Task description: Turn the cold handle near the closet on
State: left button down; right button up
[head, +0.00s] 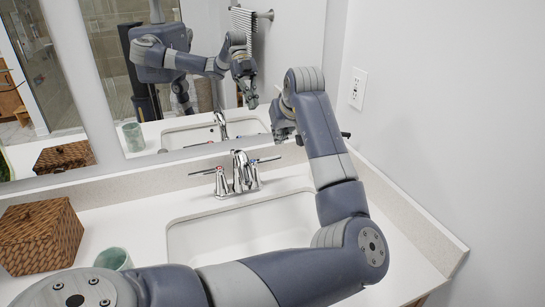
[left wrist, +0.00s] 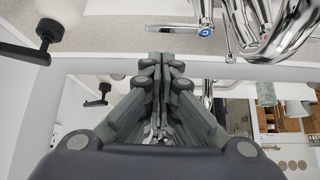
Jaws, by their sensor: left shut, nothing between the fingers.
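The chrome faucet (head: 240,174) stands behind the sink, with a lever on each side. The cold handle (head: 264,160) is its right lever; its blue-marked cap (left wrist: 205,32) shows in the left wrist view at upper right. The red-marked hot handle (head: 209,171) is the left lever. My left gripper (head: 280,132) is above and to the right of the cold handle, apart from it, partly hidden by its own wrist. In the left wrist view its fingers (left wrist: 161,62) are shut with nothing between them. My right gripper is out of view.
The mirror (head: 115,95) rises behind the counter and reflects my body and the faucet. A wicker box (head: 40,235) and a green cup (head: 113,259) stand left of the white sink (head: 195,238). A white dispenser with a black pump (left wrist: 30,50) is close in the wrist view.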

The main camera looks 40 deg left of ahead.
pick_arm(q)
jog(key=p+x, duration=0.1)
jog(key=x, duration=0.9)
jog(key=shift+a+f, duration=0.1)
jog(key=shift+w+p, duration=0.1)
jog(key=shift+p, duration=0.3)
